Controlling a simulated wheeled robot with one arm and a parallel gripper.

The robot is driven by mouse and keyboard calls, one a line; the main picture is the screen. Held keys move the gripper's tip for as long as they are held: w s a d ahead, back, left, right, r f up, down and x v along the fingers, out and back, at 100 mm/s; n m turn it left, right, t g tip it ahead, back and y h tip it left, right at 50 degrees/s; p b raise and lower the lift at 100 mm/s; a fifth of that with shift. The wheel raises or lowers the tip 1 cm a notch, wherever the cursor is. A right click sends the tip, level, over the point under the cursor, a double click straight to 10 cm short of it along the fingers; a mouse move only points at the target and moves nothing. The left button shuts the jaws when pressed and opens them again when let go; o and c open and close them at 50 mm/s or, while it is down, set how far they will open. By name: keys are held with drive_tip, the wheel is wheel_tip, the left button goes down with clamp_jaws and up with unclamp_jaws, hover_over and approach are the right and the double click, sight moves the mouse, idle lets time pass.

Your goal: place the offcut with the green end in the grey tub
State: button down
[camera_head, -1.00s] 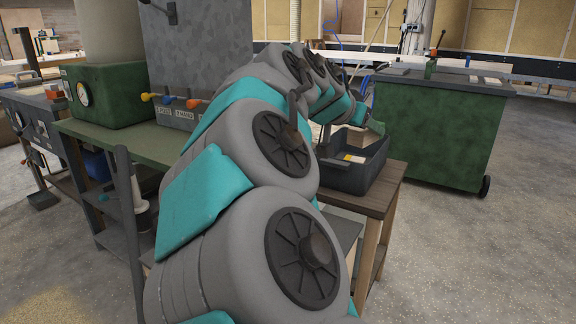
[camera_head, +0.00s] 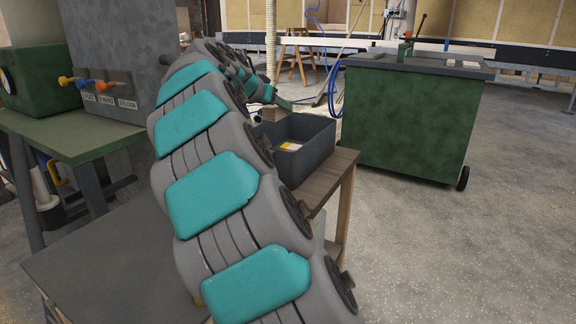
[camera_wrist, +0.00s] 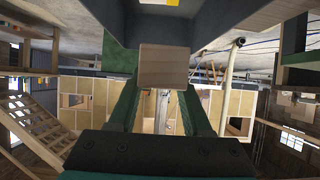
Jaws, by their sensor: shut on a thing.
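The grey tub (camera_head: 312,152) stands on a small wooden table, with a white and yellow item (camera_head: 291,146) inside it. My gripper (camera_head: 276,106) is at the tub's far left side, partly hidden behind my arm. In the wrist view my gripper (camera_wrist: 163,95) has its two green fingers shut on a plain wooden block (camera_wrist: 163,68), the offcut. Its green end cannot be made out. The tub's dark wall (camera_wrist: 217,18) shows at the top of the wrist view, close beyond the block.
The small table's wooden top (camera_head: 331,177) is bare in front of the tub. A green cabinet (camera_head: 405,120) on wheels stands to the right. A green bench (camera_head: 70,135) with a control box of coloured levers is at the left. Open floor lies at the right.

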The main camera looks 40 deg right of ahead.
drive_tip(key=shift+d+f, duration=0.25)
drive_tip(key=shift+f, duration=0.1)
wheel_tip(320, 180, down, 9)
drive_tip(key=shift+f+b, duration=0.2)
drive_tip(key=shift+b, duration=0.15)
drive_tip(key=shift+f+b, duration=0.35)
drive_tip(key=shift+b, duration=0.05)
drive_tip(key=shift+f+b, duration=0.25)
drive_tip(key=shift+b, duration=0.1)
drive_tip(key=shift+c, duration=1.7)
unclamp_jaws()
drive_tip(key=shift+s+f, duration=0.1)
drive_tip(key=shift+f, duration=0.05)
